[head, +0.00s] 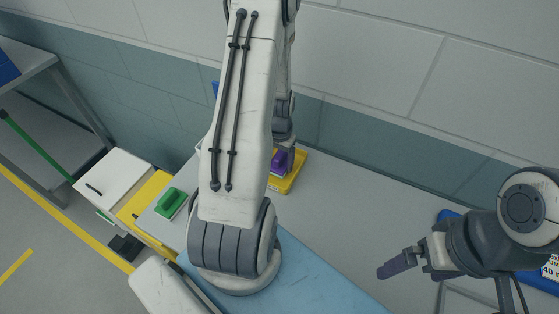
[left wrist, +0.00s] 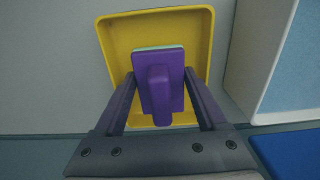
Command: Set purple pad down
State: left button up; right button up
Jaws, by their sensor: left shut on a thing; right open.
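The purple pad (left wrist: 158,85), with a raised handle and a pale green layer at its far edge, is between the fingers of my left gripper (left wrist: 159,76) in the left wrist view. The gripper is shut on it. Behind it is a yellow tray (left wrist: 205,32) with a raised rim, and the pad lies within its outline. In the head view my left gripper (head: 286,158) and the purple pad (head: 278,160) are over the yellow tray (head: 298,172), partly hidden by my arm. I cannot tell whether the pad touches the tray floor. My right gripper (head: 397,266) is open and empty above the grey worktop.
A green pad (head: 171,201) sits on the left part of the worktop (head: 345,205). White and yellow box-like units (head: 112,174) stand left of it. A blue tray (head: 449,215) is at the right, partly behind my right arm. The middle of the worktop is clear.

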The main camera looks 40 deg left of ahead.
aim_at(280, 156)
pick_arm(q)
jog(key=shift+f, duration=0.45)
jog(key=shift+f, duration=0.1)
jog(key=o, duration=1.4)
jog(key=shift+r, duration=0.25)
notch_tip(280, 156, up, 12)
jog(key=shift+f+b, duration=0.1)
jog(key=shift+b, duration=1)
